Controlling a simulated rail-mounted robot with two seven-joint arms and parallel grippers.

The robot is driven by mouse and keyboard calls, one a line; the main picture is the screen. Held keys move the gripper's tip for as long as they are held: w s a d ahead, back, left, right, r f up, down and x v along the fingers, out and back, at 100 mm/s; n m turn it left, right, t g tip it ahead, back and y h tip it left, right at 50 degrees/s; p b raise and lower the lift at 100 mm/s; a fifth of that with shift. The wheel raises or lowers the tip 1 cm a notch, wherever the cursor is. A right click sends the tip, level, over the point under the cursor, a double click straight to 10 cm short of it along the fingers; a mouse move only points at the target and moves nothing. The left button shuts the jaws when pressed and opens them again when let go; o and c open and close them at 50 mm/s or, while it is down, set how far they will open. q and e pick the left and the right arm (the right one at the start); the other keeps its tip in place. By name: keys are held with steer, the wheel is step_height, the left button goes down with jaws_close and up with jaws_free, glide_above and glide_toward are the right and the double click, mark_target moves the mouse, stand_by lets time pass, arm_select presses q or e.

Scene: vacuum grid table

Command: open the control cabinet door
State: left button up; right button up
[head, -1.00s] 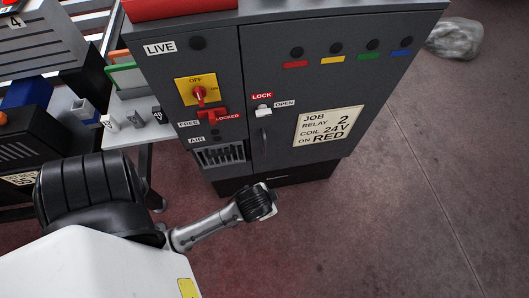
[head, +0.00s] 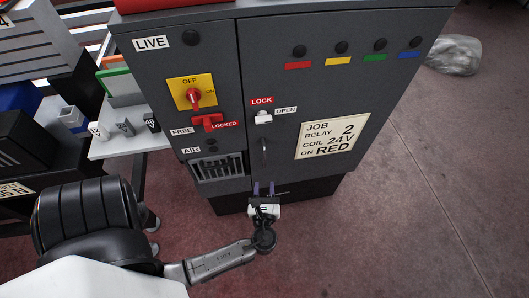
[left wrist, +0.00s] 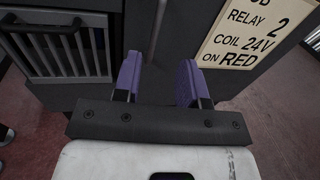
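The grey control cabinet (head: 190,60) stands in front of me. Its door (head: 335,90), on the right part of the front, looks shut. A white latch (head: 263,118) sits between the LOCK and OPEN labels; I cannot tell its setting. Below it is a slim dark upright handle (head: 265,149), which also shows in the left wrist view (left wrist: 158,20). My left gripper (head: 264,187) is below the handle, near the cabinet's lower front. Its purple fingers are apart in the left wrist view (left wrist: 160,72), with nothing between them. The right gripper is out of view.
A red-and-yellow switch (head: 193,94), a red slider (head: 208,122) and a vent grille (head: 218,167) are left of the door. A bench with small blocks (head: 125,128) stands at the left. The floor to the right is clear, except for a clear bag (head: 455,55) farther back.

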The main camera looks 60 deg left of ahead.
mark_target(264, 154)
arm_select(q)
steer(key=shift+m, duration=0.3)
steer(key=b+x, duration=0.2)
steer(key=x, duration=1.1)
steer(key=shift+a+f, duration=0.1)
steer(key=shift+w+a, duration=0.15)
steer(key=shift+a, duration=0.15)
steer(key=shift+c, duration=0.2)
steer(key=c, duration=0.6)
jaws_close()
